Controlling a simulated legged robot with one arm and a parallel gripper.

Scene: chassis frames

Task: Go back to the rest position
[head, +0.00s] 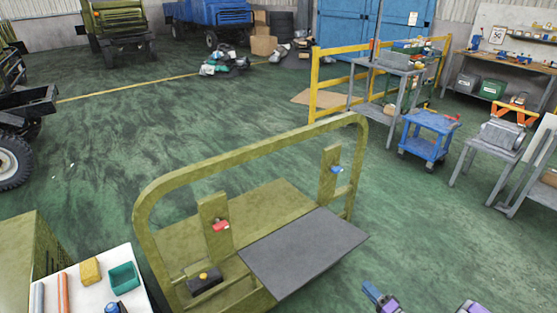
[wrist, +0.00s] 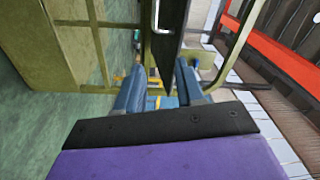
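My gripper (wrist: 160,70) shows in the wrist view as two blue-grey fingers with a clear gap between them, in front of a black and purple body. Nothing is clearly held. A dark panel with a pale metal handle (wrist: 156,18) appears beyond and between the fingers; I cannot tell whether they touch it. In the head view, parts of my arm and gripper (head: 376,296) show at the bottom edge, right of the olive chassis frame (head: 255,150). The frame carries a flat dark panel (head: 303,250), a post with a red part (head: 221,226) and a post with a blue part (head: 337,170).
A white table (head: 88,301) at lower left holds a yellow block (head: 90,271) and a green tray (head: 123,278). A blue cart (head: 427,137), grey stands and a yellow rail (head: 325,100) stand at right. Green floor (head: 130,130) is open behind the frame; vehicles stand beyond.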

